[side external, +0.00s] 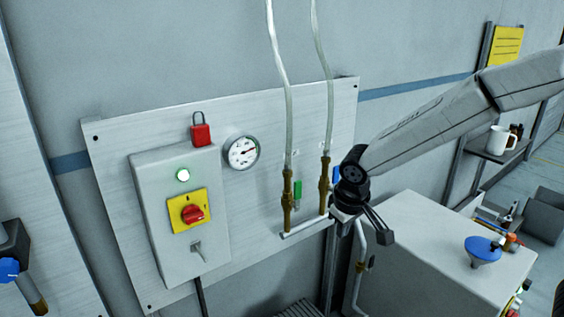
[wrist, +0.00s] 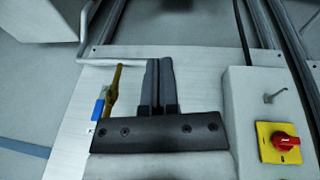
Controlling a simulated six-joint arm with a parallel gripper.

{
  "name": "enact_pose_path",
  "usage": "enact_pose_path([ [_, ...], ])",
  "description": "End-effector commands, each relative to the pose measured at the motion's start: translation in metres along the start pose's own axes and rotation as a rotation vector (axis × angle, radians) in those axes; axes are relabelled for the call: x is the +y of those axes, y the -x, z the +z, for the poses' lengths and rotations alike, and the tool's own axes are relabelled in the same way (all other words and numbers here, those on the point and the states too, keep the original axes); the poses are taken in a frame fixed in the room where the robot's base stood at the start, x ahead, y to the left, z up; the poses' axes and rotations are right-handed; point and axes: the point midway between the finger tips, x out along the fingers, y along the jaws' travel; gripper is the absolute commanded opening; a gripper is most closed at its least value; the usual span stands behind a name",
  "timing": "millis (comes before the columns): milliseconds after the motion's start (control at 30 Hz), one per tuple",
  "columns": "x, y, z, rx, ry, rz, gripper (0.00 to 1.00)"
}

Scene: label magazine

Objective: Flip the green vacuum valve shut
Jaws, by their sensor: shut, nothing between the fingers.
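The green valve handle (side external: 297,190) stands upright beside the left brass valve body (side external: 288,202) on the wall panel in the side view. The blue handle (side external: 336,173) of the right brass valve (side external: 323,187) shows partly behind my arm. My gripper (side external: 343,226) is to the right of both valves in the side view, its fingers hard to make out. In the wrist view my gripper (wrist: 158,62) is shut and empty, with the blue handle (wrist: 99,107) and its brass valve (wrist: 114,90) left of the fingers. The green handle does not show there, apparently hidden by the gripper.
A grey control box (side external: 178,220) with a red knob (side external: 192,213) is left of the valves. A gauge (side external: 242,151) and red padlock (side external: 201,131) are above. Clear hoses (side external: 283,90) rise from the valves; a pale pipe (side external: 306,228) runs below. A white cabinet (side external: 430,250) stands right.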

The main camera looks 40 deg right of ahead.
Motion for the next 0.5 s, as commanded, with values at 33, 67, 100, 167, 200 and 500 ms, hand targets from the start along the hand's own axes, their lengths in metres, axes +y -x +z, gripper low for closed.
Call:
enact_pose_path([
  [33, -0.004, 0.002, -0.012, 0.004, 0.005, 0.016, 0.00],
  [67, -0.006, 0.003, -0.018, 0.005, 0.005, 0.026, 0.00],
  [100, -0.008, 0.005, -0.026, 0.009, 0.004, 0.040, 0.00],
  [167, -0.012, 0.008, -0.038, 0.015, 0.003, 0.062, 0.00],
  [200, -0.014, 0.010, -0.046, 0.019, 0.002, 0.078, 0.00],
  [500, -0.036, 0.028, -0.103, 0.074, -0.028, 0.197, 0.00],
])
